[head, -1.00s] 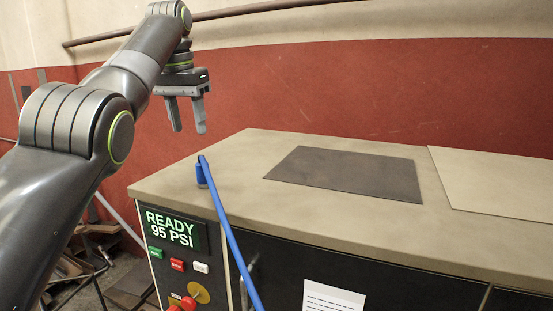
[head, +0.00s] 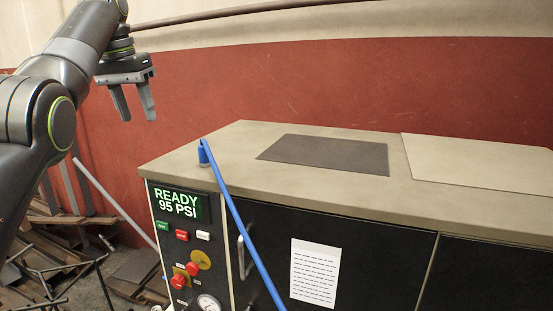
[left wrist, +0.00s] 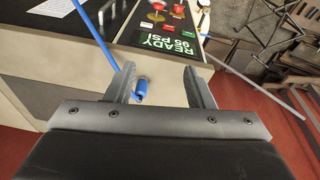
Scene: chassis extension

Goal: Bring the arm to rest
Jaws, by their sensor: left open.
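My left gripper (head: 133,103) is open and empty. It hangs in the air to the left of and above the cabinet, with its fingers pointing down, in front of the red wall. In the left wrist view the two fingers of my left gripper (left wrist: 160,82) stand apart with nothing between them touching. The blue fitting (left wrist: 141,88) on the cabinet's corner shows beyond them. My right gripper is in neither view.
A cabinet (head: 215,150) carries a dark plate (head: 325,151) and a pale sheet (head: 480,165). A blue hose (head: 243,235) runs down its front past a control panel (head: 180,203). Scrap wood and metal frames (head: 60,255) lie at the lower left.

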